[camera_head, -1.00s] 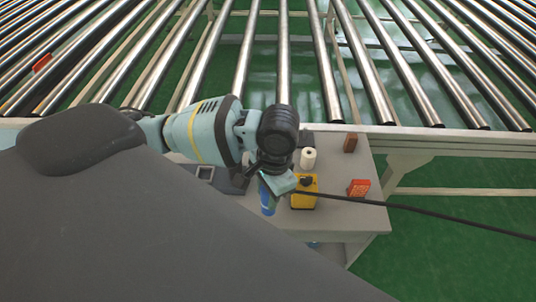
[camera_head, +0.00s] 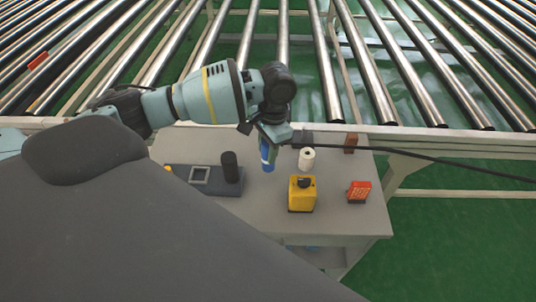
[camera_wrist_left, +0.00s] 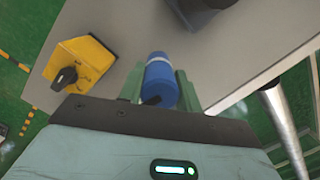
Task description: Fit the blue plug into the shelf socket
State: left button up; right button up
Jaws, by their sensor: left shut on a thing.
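My left gripper (camera_head: 269,146) is shut on the blue plug (camera_head: 267,156) and holds it over the grey table. In the left wrist view the plug (camera_wrist_left: 161,80), with a pale band, sits between the green fingers of the gripper (camera_wrist_left: 159,92). A dark panel (camera_head: 182,171) lies on the table to the left of the plug, with a square frame (camera_head: 199,175) and a black cylinder (camera_head: 230,166) on it. I cannot tell which part is the shelf socket. My right gripper is out of view.
A yellow box with a black knob (camera_head: 302,194), a white roll (camera_head: 307,159), an orange-red box (camera_head: 359,191) and a brown block (camera_head: 351,143) stand on the table (camera_head: 265,215). A black cable (camera_head: 420,156) runs off right. A roller conveyor (camera_head: 328,70) lies behind.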

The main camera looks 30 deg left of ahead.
pick_arm(q)
jog(key=shift+w+a+f, duration=0.15)
jog(key=shift+w+a, duration=0.05)
jog(key=shift+w, duration=0.15)
jog(key=shift+f, duration=1.6)
jog(key=shift+f, duration=0.1)
jog(key=o, duration=1.1)
jog(key=shift+f, duration=0.1)
jog(key=shift+o, duration=0.2)
jog(key=shift+o, duration=0.5)
jog(key=r, duration=0.8)
jog(key=w+r, duration=0.1)
jog(key=r, duration=0.3)
jog(key=shift+w+d+r+p, duration=0.1)
jog(key=shift+d+r+p, duration=0.05)
jog(key=shift+d+p, duration=0.25)
